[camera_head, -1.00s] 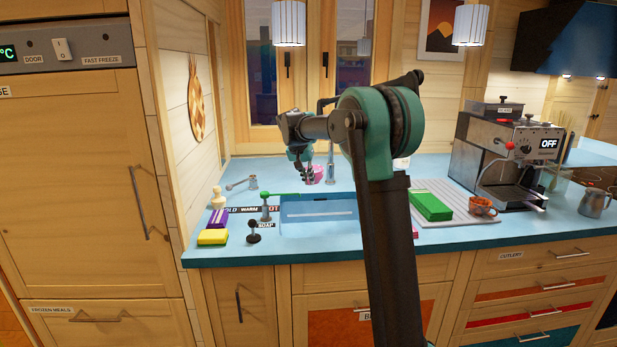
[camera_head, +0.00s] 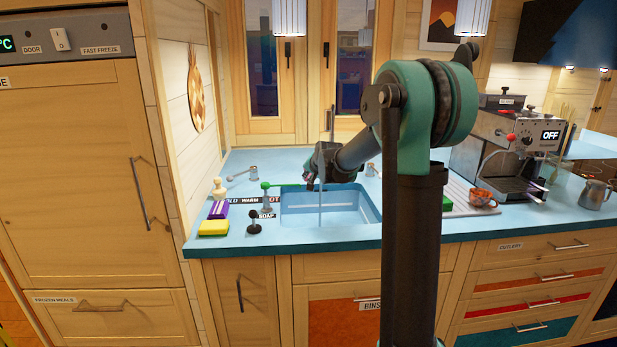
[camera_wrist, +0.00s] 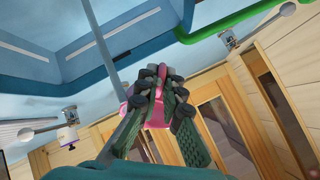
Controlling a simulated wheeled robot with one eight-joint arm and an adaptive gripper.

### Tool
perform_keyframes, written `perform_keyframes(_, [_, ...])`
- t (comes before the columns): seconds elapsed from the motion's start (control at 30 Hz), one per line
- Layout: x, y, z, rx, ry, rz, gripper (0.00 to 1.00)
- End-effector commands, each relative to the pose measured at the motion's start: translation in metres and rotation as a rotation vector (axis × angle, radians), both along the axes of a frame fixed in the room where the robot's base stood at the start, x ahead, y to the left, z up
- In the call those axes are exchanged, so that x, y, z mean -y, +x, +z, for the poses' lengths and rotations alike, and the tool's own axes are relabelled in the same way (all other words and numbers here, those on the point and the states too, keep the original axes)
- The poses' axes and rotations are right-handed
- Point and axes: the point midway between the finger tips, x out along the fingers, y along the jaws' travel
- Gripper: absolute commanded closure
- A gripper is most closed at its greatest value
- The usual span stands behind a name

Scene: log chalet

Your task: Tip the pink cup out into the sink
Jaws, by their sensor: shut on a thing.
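The pink cup (camera_head: 306,178) is in my gripper (camera_head: 313,182), over the back of the blue sink (camera_head: 287,203) in the head view. My arm covers part of the cup there. In the wrist view my gripper (camera_wrist: 158,85) is shut on the pink cup (camera_wrist: 156,112), whose body is largely hidden behind the fingers; its exact tilt is hard to tell. A thin grey-blue streak (camera_wrist: 100,45) runs between the cup and the sink (camera_wrist: 105,35). It looks like a stream of liquid and also shows as a faint vertical line in the head view (camera_head: 321,208).
A green spout (camera_head: 287,185) reaches over the sink's back left, close to my gripper. A yellow sponge (camera_head: 213,228), purple box (camera_head: 219,209) and black soap pump (camera_head: 254,220) stand at left. An orange cup (camera_head: 482,197) and coffee machine (camera_head: 508,150) are at right.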

Motion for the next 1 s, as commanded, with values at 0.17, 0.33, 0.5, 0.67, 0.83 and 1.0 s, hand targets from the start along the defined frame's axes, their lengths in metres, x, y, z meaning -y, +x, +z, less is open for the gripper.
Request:
perform_keyframes(0.17, [0.002, -0.001, -0.004, 0.121, 0.122, -0.004, 1.00])
perform_keyframes(0.33, [0.002, -0.001, -0.007, 0.208, 0.208, -0.001, 1.00])
perform_keyframes(0.5, [0.002, -0.001, -0.010, 0.282, 0.282, -0.001, 1.00])
perform_keyframes(0.67, [0.003, -0.002, -0.012, 0.341, 0.341, 0.000, 1.00])
perform_keyframes(0.83, [0.003, -0.002, -0.014, 0.392, 0.393, 0.000, 1.00])
perform_keyframes(1.0, [0.003, -0.002, -0.013, 0.389, 0.388, 0.002, 1.00])
